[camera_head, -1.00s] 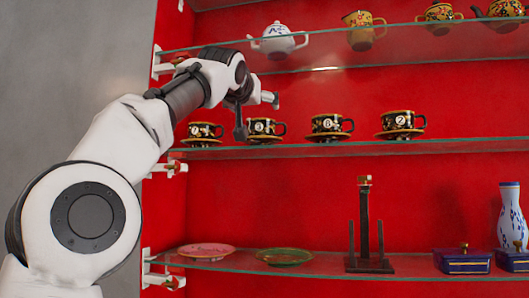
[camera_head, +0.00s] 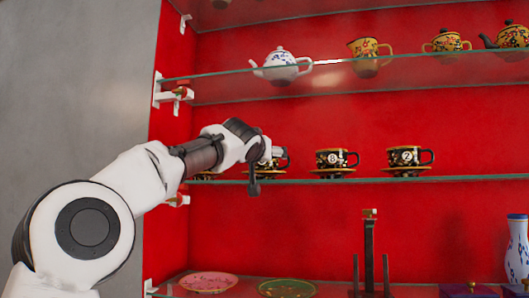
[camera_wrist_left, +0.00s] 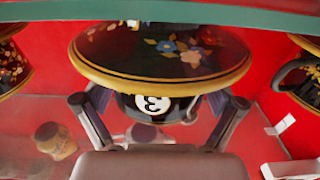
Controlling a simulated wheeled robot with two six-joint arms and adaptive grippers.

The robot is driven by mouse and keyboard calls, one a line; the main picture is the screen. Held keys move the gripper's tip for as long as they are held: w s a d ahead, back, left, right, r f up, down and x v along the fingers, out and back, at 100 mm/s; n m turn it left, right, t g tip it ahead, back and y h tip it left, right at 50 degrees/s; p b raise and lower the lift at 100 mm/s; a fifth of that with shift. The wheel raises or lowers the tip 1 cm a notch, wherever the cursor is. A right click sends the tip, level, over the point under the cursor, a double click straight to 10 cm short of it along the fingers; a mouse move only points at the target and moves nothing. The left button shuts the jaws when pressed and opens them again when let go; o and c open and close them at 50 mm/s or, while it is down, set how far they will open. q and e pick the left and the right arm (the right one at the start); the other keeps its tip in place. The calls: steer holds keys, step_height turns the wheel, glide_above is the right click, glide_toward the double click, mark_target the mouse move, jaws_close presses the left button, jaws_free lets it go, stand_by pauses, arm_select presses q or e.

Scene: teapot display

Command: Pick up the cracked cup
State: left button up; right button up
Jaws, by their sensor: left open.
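A row of dark cups with gold rims and number badges stands on saucers on the middle glass shelf. The cup numbered 3 (camera_wrist_left: 183,112) fills the middle of the left wrist view, which appears upside down, with its flowered saucer (camera_wrist_left: 112,52) above it in the picture. My left gripper (camera_head: 265,168) is open, its two fingers on either side of this cup in the left wrist view (camera_wrist_left: 158,105). In the head view my arm hides much of this cup (camera_head: 281,161) and the leftmost cup. I cannot make out a crack on any cup.
Two more cups, one (camera_head: 336,158) beside the cup numbered 3 and one (camera_head: 410,156) farther right, stand on the same shelf (camera_head: 380,180). A white teapot (camera_head: 281,68) is on the upper shelf. Plates (camera_head: 208,282) and a dark stand (camera_head: 369,255) are below.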

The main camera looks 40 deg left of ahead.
arm_select(q)
steer(key=shift+s, duration=0.1)
steer(key=shift+d, duration=0.15)
steer(key=c, duration=1)
steer(key=shift+o, duration=0.2)
